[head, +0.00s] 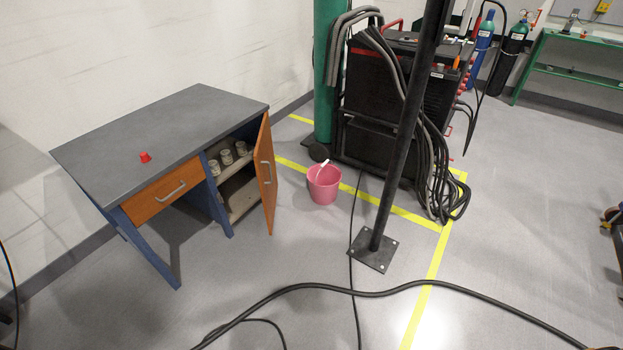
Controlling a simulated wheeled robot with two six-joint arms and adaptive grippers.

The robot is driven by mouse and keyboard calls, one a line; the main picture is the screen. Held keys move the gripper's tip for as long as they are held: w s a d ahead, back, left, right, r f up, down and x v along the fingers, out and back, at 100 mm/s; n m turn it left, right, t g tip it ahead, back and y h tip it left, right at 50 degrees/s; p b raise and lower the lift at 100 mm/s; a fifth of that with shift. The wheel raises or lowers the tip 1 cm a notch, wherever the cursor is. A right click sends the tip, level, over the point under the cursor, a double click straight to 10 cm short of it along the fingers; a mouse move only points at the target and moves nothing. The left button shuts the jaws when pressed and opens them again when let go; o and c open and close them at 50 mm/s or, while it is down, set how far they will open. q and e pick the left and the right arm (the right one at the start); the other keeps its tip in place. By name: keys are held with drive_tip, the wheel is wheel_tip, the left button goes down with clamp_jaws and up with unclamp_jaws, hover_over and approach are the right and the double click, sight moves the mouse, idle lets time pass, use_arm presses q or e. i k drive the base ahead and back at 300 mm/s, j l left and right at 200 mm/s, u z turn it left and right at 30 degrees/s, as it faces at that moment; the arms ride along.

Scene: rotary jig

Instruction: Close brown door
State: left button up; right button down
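The brown door (265,174) hangs on the right front of a grey-topped desk cabinet at the left. It stands open, swung outward to the right, with a metal handle on its face. The open compartment (238,192) shows a shelf with several small grey cans (226,157) on it and a lower space below. Neither of my grippers shows in the head view.
A brown drawer (162,191) left of the compartment is closed. A red object (145,157) sits on the desk top (165,120). A pink bucket (324,186), a black post (400,130) and a thick cable (420,285) occupy the floor. Clear floor lies before the desk.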

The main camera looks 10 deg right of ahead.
sight(263, 157)
drive_tip(key=i+l, duration=0.15)
drive_tip(key=i, duration=0.3)
drive_tip(key=i+l, duration=0.2)
drive_tip(key=i, duration=0.25)
drive_tip(key=i+l, duration=0.15)
drive_tip(key=i, duration=0.3)
drive_tip(key=u, duration=1.35)
